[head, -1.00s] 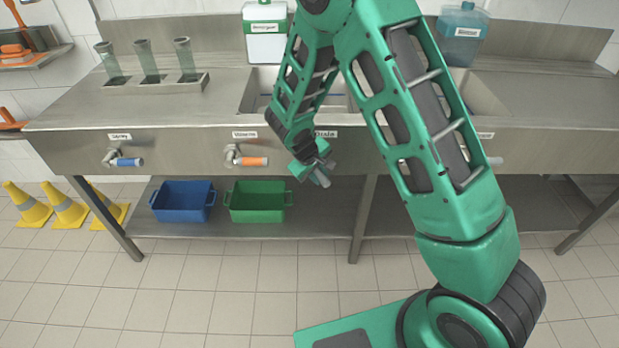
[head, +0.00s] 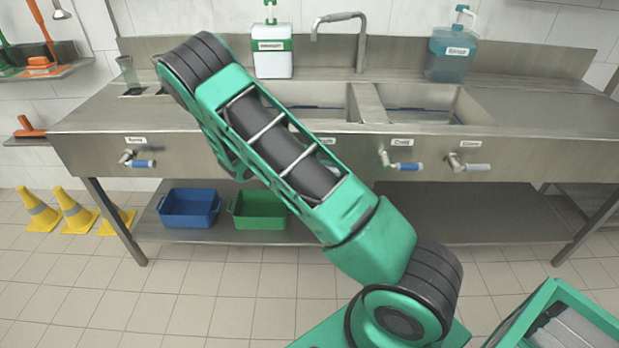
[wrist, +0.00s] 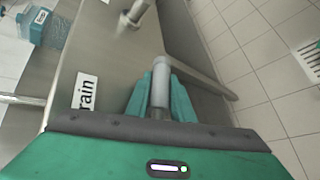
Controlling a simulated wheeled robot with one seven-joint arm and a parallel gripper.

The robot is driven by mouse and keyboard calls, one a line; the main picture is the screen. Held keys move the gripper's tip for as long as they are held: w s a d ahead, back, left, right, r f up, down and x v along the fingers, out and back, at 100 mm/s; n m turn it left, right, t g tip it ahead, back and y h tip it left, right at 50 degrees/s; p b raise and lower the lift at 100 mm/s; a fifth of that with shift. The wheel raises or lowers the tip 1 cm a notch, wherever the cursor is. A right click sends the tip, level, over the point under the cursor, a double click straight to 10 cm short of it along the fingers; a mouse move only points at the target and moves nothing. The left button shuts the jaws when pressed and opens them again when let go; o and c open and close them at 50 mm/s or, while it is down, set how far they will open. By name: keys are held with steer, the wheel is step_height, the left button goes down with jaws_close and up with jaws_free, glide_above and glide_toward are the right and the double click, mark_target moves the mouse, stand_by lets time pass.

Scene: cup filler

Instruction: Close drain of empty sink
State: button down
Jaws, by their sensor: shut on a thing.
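In the wrist view my gripper (wrist: 160,98) is shut on a grey valve handle (wrist: 160,80), with a green finger on each side. A label (wrist: 86,91) reading "rain", its first letter cut off, is on the steel panel beside it. In the head view my arm hides my gripper and this valve. Two sink basins show there, a left one (head: 325,97) and a right one (head: 425,98); thin blue marks show inside, and I cannot tell if either holds water. Another grey-handled valve (head: 470,167) is at the right of the front panel.
A blue-handled valve (head: 405,166) and another blue one (head: 143,163) stick out of the panel. A tap (head: 340,18) rises behind the basins. A white jug (head: 272,58) and a blue jug (head: 450,55) stand behind. Blue (head: 188,208) and green (head: 260,210) bins sit below.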

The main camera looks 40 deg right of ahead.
steer(key=shift+a+r+n+g+h, duration=0.1)
steer(key=shift+r+n+g+h, duration=0.4)
steer(key=shift+r+h, duration=0.6)
steer(key=shift+f, duration=0.15)
steer(key=c, duration=1.6)
jaws_free()
steer(key=shift+o, duration=0.2)
steer(key=v, duration=1)
steer(key=shift+a+f, duration=0.2)
steer(key=shift+a, duration=0.25)
steer(key=shift+w, duration=0.1)
